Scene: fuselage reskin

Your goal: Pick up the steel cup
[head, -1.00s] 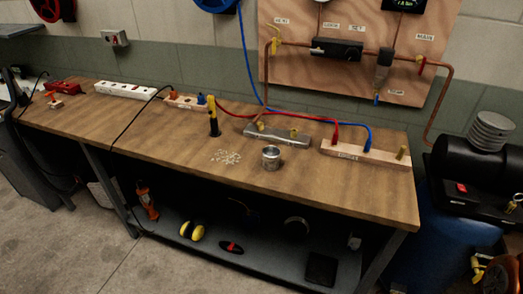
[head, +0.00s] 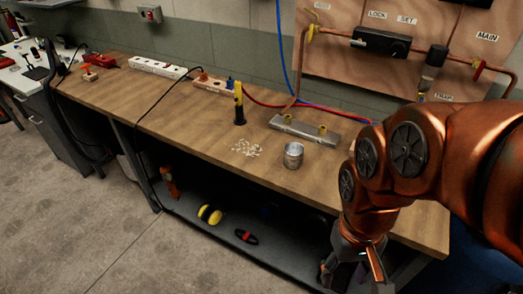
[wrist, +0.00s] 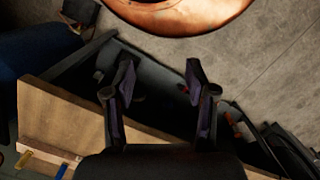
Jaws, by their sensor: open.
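The steel cup (head: 293,155) stands upright on the wooden workbench (head: 190,120), near its front edge, to the right of a scatter of pale bits. My gripper (head: 350,272) hangs in front of the bench's front edge, lower than the benchtop and to the right of the cup, apart from it. In the wrist view my gripper (wrist: 160,80) has its two fingers spread with nothing between them. The cup does not show in the wrist view.
Pale bits (head: 246,148), a yellow-and-black tool (head: 239,103) and a grey metal manifold (head: 304,130) lie near the cup. Red and blue hoses run behind. A lower shelf (head: 280,245) holds several items. Open floor (head: 60,220) lies in front.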

